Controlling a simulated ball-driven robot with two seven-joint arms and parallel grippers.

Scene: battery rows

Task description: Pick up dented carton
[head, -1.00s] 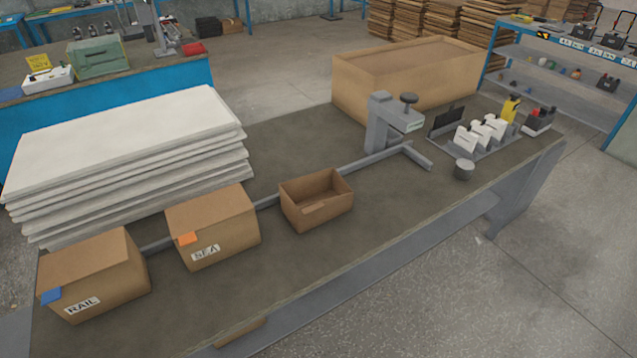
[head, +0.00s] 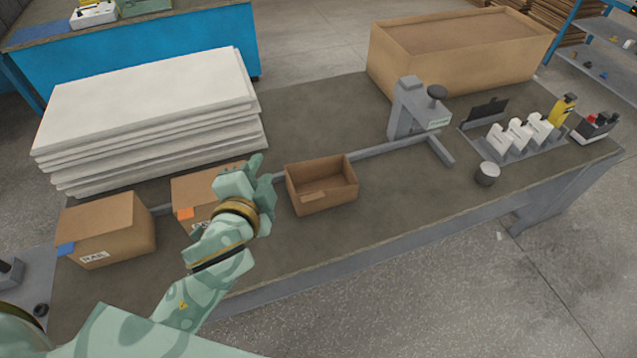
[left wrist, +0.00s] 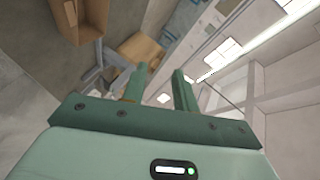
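Three cartons stand in a row on the bench: a closed one with a blue tab (head: 120,215) at left, a closed one with an orange tab (head: 195,185), and a small open-topped carton (head: 322,190). I cannot make out which one is dented. My left gripper (head: 263,176) is raised in front of the orange-tab carton, hiding much of it, left of the open carton. In the left wrist view the gripper's two fingers (left wrist: 158,80) are apart with nothing between them. An open brown carton (left wrist: 82,22) shows at that view's upper left. My right gripper is not in view.
A stack of white sheets (head: 150,110) lies behind the cartons. A grey stand (head: 408,108) with a rail, a large brown box (head: 455,62), a small grey cylinder (head: 487,173) and a holder with white items (head: 520,135) occupy the right. The front bench strip right of the open carton is clear.

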